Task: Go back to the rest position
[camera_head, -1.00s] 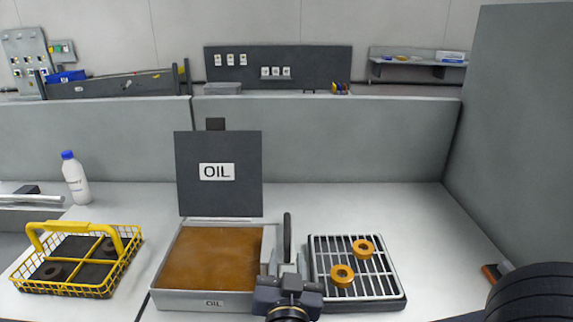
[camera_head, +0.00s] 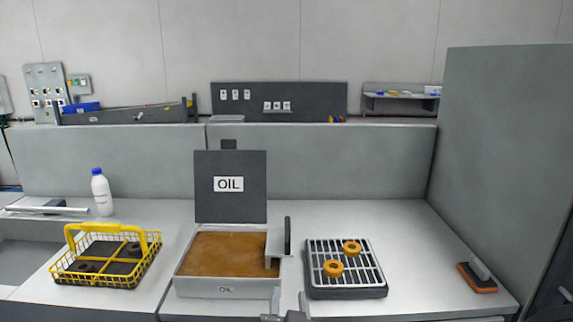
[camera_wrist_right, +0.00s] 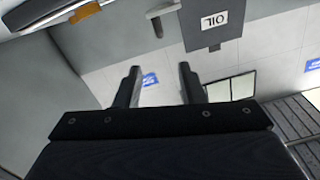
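My right gripper (camera_head: 287,311) shows at the bottom edge of the head view, in front of the oil tank (camera_head: 228,289), clear of it. Only its tips show there. In the right wrist view its two fingers (camera_wrist_right: 159,84) stand apart with nothing between them. My left gripper is not in the head view. The tank holds brown oil. Its dark lid (camera_head: 230,200), marked OIL, stands open; the lid also shows upside down in the right wrist view (camera_wrist_right: 213,38). A black-handled grey plate (camera_head: 275,248) stands at the tank's right side.
A black tray with a light grille (camera_head: 345,289) holds two orange rings (camera_head: 352,248). A yellow wire basket (camera_head: 107,280) with dark rings and a white bottle (camera_head: 102,194) are on the left. A brush (camera_head: 477,279) lies right. Partitions bound the bench.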

